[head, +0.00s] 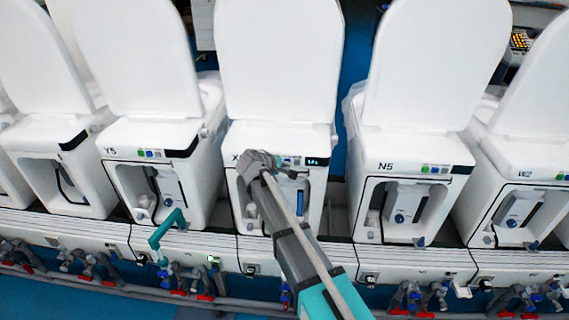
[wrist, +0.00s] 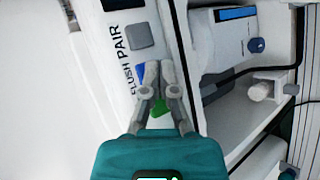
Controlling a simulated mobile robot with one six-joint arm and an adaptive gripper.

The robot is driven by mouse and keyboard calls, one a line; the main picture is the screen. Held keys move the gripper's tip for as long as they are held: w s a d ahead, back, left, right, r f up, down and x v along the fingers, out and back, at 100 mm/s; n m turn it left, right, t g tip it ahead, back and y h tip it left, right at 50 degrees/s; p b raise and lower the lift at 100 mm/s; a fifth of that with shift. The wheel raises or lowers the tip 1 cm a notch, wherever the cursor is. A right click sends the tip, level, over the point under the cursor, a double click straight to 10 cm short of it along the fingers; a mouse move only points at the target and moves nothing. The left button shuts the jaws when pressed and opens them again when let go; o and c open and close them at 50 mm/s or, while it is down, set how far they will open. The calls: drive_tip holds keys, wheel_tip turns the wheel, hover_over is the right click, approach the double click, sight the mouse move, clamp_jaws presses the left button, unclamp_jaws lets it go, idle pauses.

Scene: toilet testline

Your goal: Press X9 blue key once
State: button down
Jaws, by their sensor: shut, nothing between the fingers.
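The middle toilet unit (head: 280,70) has its lid up. Its label shows only an "X" (head: 236,157); the rest is hidden by my gripper (head: 258,160), which is at the front panel. In the wrist view my gripper (wrist: 153,66) is shut and empty, with its fingertips over the key row. The blue key (wrist: 140,72) shows at the left edge of the fingertips and is partly covered. The green key (wrist: 159,108) lies behind the fingers, nearer the wrist. A grey key (wrist: 138,35) is clear beyond the tips. I cannot tell whether the fingertips touch the panel.
A lit display (head: 314,161) sits right of the keys. Similar units stand beside it: Y5 (head: 150,130) on the left, N5 (head: 415,145) and W2 (head: 515,155) on the right. An open bay with a blue-knobbed box (wrist: 225,45) lies below the panel.

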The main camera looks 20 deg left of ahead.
drive_tip(key=shift+s, duration=0.15)
drive_tip(key=shift+s+d, duration=0.2)
drive_tip(key=shift+s, duration=0.5)
idle(0.4)
drive_tip(key=shift+s+d, duration=0.2)
drive_tip(key=shift+s, duration=0.6)
drive_tip(key=shift+s+d, duration=0.2)
drive_tip(key=shift+s, duration=0.65)
drive_tip(key=shift+s+d, duration=0.2)
drive_tip(key=shift+s, duration=0.6)
drive_tip(key=s+d+f+m+g, duration=0.1)
drive_tip(key=d+f+m+g, duration=0.25)
drive_tip(key=d, duration=0.85)
drive_tip(key=s+d+f+m+g, duration=0.15)
drive_tip(key=d+m, duration=0.25)
drive_tip(key=d, duration=0.8)
drive_tip(key=s+d+f+m+g+y, duration=0.1)
drive_tip(key=s+d+m+g+y, duration=0.1)
drive_tip(key=s+d, duration=0.4)
drive_tip(key=s+d+f+m+g+y, duration=0.2)
drive_tip(key=s+d+m, duration=0.3)
drive_tip(key=d, duration=0.7)
drive_tip(key=shift+s+d+m+g+p, duration=0.2)
drive_tip(key=shift+s+m+g+p, duration=0.15)
drive_tip(key=shift+s+g, duration=0.4)
